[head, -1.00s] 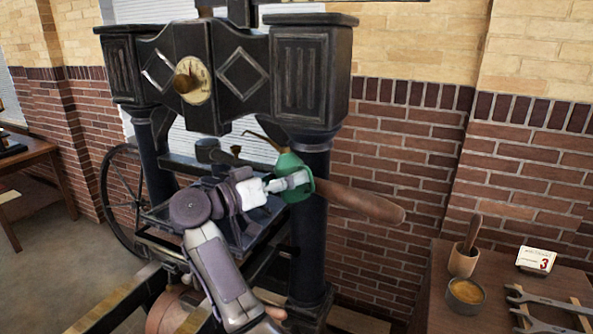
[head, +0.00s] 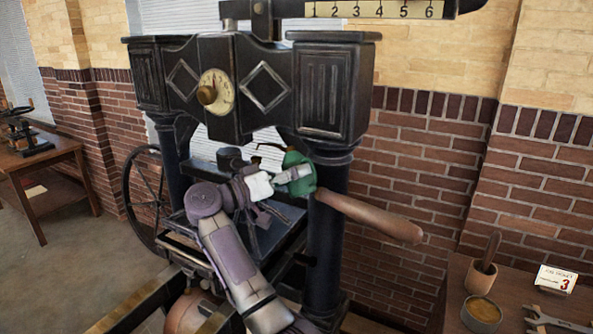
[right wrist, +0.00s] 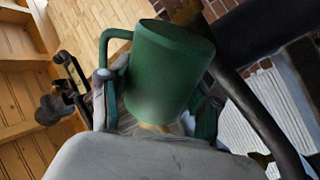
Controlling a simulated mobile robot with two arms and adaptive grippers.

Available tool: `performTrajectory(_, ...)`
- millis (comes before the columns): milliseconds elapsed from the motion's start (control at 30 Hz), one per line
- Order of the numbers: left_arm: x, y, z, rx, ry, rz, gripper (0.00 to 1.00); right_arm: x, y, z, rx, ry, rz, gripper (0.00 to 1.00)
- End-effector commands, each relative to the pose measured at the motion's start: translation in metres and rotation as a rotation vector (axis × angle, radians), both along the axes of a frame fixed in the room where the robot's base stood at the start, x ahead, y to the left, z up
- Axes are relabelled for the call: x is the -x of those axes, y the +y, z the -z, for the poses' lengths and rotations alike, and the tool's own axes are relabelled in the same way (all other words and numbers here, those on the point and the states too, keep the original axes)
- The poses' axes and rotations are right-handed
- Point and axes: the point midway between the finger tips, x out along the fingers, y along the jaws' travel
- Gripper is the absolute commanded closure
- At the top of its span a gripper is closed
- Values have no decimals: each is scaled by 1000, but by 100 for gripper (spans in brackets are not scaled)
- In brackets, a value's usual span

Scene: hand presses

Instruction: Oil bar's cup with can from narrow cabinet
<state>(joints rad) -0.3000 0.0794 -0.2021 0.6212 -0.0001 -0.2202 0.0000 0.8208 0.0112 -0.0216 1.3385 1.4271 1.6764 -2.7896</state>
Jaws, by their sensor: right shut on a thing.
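The green oil can (head: 299,172) is held at the press, in front of its right column. My right gripper (head: 285,177) is shut around it. The can's thin spout points left in the head view and lies more level than upright. In the right wrist view the green can (right wrist: 165,75) fills the middle between the fingers, its flat end toward the top and its handle at the left. A wooden-handled bar (head: 370,217) reaches out to the right, just below the can. I cannot pick out the bar's cup for certain. My left gripper is not in view.
The dark iron press (head: 330,95) stands close around my right arm, with a round dial (head: 216,92) on its head. A bench (head: 455,285) at the right bears a small pot (head: 482,312), a number card (head: 556,280) and wrenches. A table (head: 45,160) stands at the far left.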

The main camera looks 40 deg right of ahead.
Motion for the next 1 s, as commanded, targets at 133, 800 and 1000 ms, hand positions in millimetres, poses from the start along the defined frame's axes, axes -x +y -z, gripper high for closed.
performTrajectory(133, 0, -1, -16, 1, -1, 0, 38, -1, -2, -7, -1, 34, 4, 100)
performTrajectory(800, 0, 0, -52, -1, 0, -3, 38, -17, -1, -29, -11, 227, 3, 100)
performTrajectory(1000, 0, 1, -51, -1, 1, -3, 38, -23, -1, -37, -15, 298, 4, 100)
